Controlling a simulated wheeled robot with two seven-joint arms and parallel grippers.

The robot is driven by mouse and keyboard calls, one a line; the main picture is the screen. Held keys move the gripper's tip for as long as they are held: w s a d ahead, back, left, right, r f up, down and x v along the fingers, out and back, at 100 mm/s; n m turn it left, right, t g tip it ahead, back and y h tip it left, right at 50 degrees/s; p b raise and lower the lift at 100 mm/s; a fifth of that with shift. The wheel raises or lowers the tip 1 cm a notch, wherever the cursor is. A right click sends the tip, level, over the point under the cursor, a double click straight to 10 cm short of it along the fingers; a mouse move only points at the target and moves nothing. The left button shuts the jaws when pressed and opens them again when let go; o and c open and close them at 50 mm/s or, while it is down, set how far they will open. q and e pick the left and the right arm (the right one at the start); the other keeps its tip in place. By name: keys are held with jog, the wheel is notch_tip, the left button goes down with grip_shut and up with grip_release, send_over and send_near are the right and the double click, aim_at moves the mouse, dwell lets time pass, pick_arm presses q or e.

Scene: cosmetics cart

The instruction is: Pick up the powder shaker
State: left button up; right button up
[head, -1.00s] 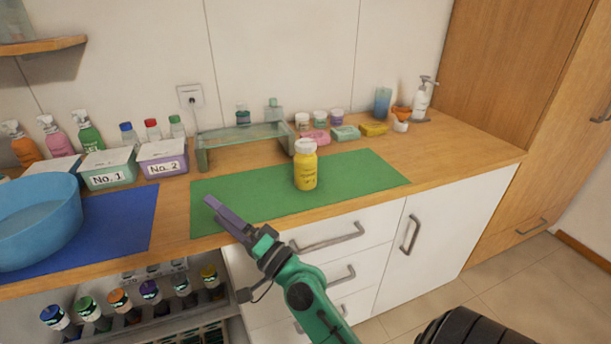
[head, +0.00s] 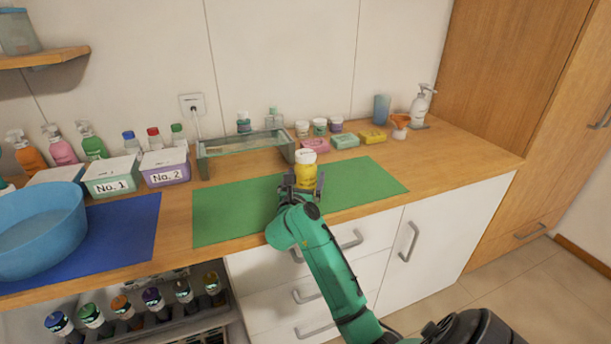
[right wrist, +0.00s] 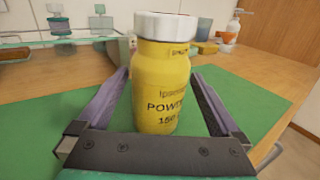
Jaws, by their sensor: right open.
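The powder shaker (head: 306,167) is a yellow bottle with a white cap, standing upright on the green mat (head: 232,212). In the right wrist view the powder shaker (right wrist: 160,85) stands between the two fingers of my right gripper (right wrist: 160,100), with a gap visible on each side. My right gripper (head: 304,182) is open, low over the mat at the shaker's near side, and hides its lower part in the head view. My left gripper is not in view.
A glass-topped stand (head: 243,147) is behind the mat. Soaps and small jars (head: 320,126) stand behind it to the right. Boxes No. 1 (head: 111,175) and No. 2 (head: 165,166) and a blue basin (head: 38,230) are on the left. The mat's right part is clear.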

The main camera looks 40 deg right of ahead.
jog(key=x, duration=0.4)
jog(key=shift+w+d+r+p, duration=0.15)
jog(key=shift+p, duration=0.15)
jog(key=c, duration=1.3)
jog(key=shift+r, duration=0.15)
